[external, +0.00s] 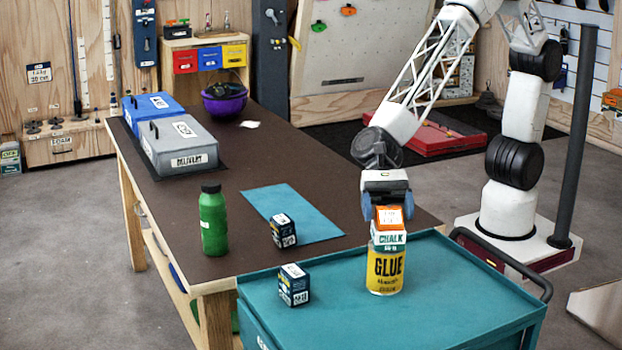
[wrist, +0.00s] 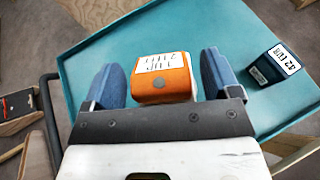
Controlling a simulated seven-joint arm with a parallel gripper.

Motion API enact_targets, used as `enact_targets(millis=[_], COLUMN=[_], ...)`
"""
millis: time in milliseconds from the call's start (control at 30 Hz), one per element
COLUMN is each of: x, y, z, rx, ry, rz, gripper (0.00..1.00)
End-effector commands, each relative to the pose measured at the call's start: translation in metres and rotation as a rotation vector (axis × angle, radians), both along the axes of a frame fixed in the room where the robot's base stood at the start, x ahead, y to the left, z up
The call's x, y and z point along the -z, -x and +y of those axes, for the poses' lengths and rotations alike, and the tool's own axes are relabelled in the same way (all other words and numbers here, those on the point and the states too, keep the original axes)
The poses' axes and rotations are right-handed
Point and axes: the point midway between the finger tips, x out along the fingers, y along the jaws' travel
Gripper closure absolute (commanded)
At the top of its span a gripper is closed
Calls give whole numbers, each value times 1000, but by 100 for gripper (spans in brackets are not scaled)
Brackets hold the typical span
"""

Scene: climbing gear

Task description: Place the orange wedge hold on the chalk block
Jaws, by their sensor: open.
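The orange wedge hold (external: 380,224) with a white label rests on top of the white and green chalk block (external: 388,240), as far as the external view shows. The chalk block stands on the yellow glue can (external: 385,272) on the teal cart. My gripper (external: 388,208) is open, with its blue fingers on either side of the orange hold. In the wrist view the orange hold (wrist: 165,80) lies between the two spread fingers, with gaps at both sides. The chalk block and glue can are hidden there beneath the hold and gripper.
A small dark box (external: 294,285) stands on the teal cart top (external: 460,285) left of the stack. Another dark box (external: 283,230) is on the blue mat (external: 310,215) on the brown table. A green bottle (external: 213,222) stands nearby. The cart's right side is clear.

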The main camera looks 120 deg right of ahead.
Motion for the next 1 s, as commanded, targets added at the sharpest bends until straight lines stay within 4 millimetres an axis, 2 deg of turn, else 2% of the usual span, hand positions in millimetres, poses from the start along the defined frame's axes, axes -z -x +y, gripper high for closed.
enact_targets(millis=[267,800,1000], x=[-9,-37,-45], y=[5,31,38], z=[-13,-77,-94], rx=[1,2,1], ry=[0,-1,0], rz=[-2,-1,-2], gripper=[17,17,17])
